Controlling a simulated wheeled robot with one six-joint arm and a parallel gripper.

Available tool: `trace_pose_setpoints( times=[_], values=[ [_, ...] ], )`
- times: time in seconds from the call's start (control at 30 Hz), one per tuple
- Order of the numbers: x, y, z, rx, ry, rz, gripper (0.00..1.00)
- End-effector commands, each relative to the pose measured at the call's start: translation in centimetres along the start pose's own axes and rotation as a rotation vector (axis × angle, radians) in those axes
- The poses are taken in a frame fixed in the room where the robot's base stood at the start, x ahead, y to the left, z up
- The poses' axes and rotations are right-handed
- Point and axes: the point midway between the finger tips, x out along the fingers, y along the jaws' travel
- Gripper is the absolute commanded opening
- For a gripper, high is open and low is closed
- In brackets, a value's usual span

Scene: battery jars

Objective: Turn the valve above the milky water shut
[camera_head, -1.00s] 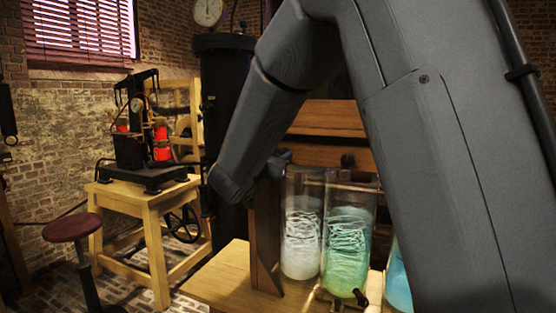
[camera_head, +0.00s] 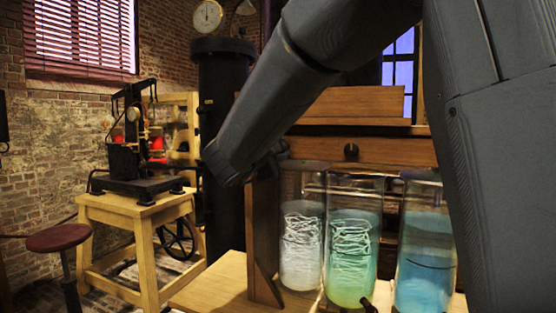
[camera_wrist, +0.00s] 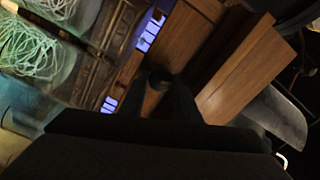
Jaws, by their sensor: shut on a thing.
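The jar of milky water (camera_head: 301,250), with pale coils inside, stands at the left of the jar row in the head view. My wrist reaches the wooden frame above it, and my gripper (camera_head: 275,165) is mostly hidden behind my own arm there. In the wrist view, my gripper (camera_wrist: 160,92) has its dark fingers closed around a small dark round valve knob (camera_wrist: 160,77) on the wooden frame. The knob's turn angle cannot be told.
A green-water jar (camera_head: 352,262) and a blue-water jar (camera_head: 425,255) stand to the right. Another dark knob (camera_head: 351,151) sits on the frame above the green jar. A wooden table (camera_head: 140,207) bearing a black machine and a red stool (camera_head: 58,237) stand at left.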

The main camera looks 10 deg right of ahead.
Motion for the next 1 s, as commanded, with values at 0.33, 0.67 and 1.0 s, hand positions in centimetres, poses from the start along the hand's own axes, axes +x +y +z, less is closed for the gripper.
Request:
trace_pose_setpoints(
  times=[0.33,0.67,1.0],
  values=[
    [0.03,0.2,0.21,0.271,-0.002,-0.003,0.07],
    [0.0,0.16,0.15,0.403,-0.003,-0.001,0.07],
    [-0.02,0.08,0.1,0.43,-0.002,-0.001,0.07]
  ],
)
